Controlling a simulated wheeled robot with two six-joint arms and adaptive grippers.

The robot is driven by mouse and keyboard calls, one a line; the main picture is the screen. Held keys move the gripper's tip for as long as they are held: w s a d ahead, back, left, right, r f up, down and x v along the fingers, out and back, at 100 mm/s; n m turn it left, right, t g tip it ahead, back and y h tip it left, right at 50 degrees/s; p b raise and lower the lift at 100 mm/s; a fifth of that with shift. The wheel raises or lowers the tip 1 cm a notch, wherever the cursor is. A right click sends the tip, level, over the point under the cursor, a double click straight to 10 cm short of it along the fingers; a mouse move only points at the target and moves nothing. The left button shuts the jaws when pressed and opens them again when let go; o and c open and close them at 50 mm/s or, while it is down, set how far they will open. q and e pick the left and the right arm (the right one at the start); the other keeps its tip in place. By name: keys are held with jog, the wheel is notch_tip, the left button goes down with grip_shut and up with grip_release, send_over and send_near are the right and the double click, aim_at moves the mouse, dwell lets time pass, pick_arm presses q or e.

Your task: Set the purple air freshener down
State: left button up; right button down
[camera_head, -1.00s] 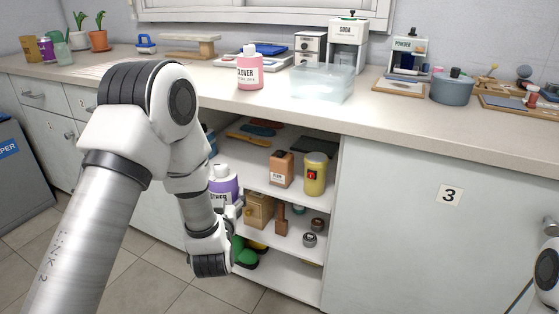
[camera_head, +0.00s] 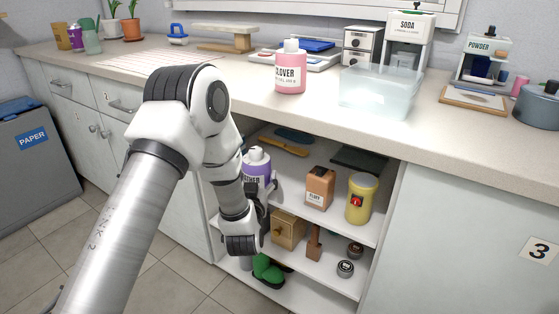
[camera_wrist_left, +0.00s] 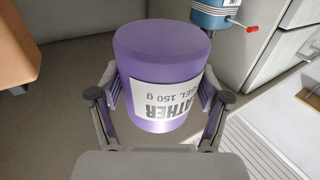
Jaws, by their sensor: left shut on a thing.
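The purple air freshener (camera_head: 257,173), with a white cap and a pale label, is upright in the open cabinet, at the left end of the upper shelf. My left gripper (camera_head: 267,191) is shut on it. The left wrist view shows the fingers of my left gripper (camera_wrist_left: 163,98) on both sides of the purple air freshener (camera_wrist_left: 160,65), with its label lettering upside down. Its lower part is hidden in the head view, so I cannot tell whether its base touches the shelf. My right gripper is not in view.
An orange-brown bottle (camera_head: 319,188) and a yellow canister (camera_head: 361,198) stand to the right on the same shelf. A blue item with a red knob (camera_wrist_left: 215,14) is close in the wrist view. A pink bottle (camera_head: 290,72) and a clear tub (camera_head: 378,92) stand on the counter above.

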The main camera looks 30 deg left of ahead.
pick_arm(q)
jog(key=w+a, duration=0.2)
jog(key=w, duration=0.1)
jog(key=w+a+f+b, duration=0.1)
jog(key=w+a, duration=0.2)
jog(key=w+a+b, duration=0.1)
jog(key=w+a, duration=0.1)
jog(key=w, duration=0.1)
jog(key=shift+w+a+f, duration=0.15)
jog(key=shift+w+a, duration=0.1)
jog(key=shift+w, duration=0.15)
notch_tip(320, 180, down, 3)
jog(key=shift+f+b, duration=0.2)
jog(key=shift+b, duration=0.75)
jog(key=shift+f, duration=0.15)
jog(key=shift+s+d+r, duration=0.1)
jog(key=shift+r, duration=0.1)
jog(key=shift+f, duration=0.15)
jog(key=o, duration=1.5)
jog(key=shift+c, duration=0.2)
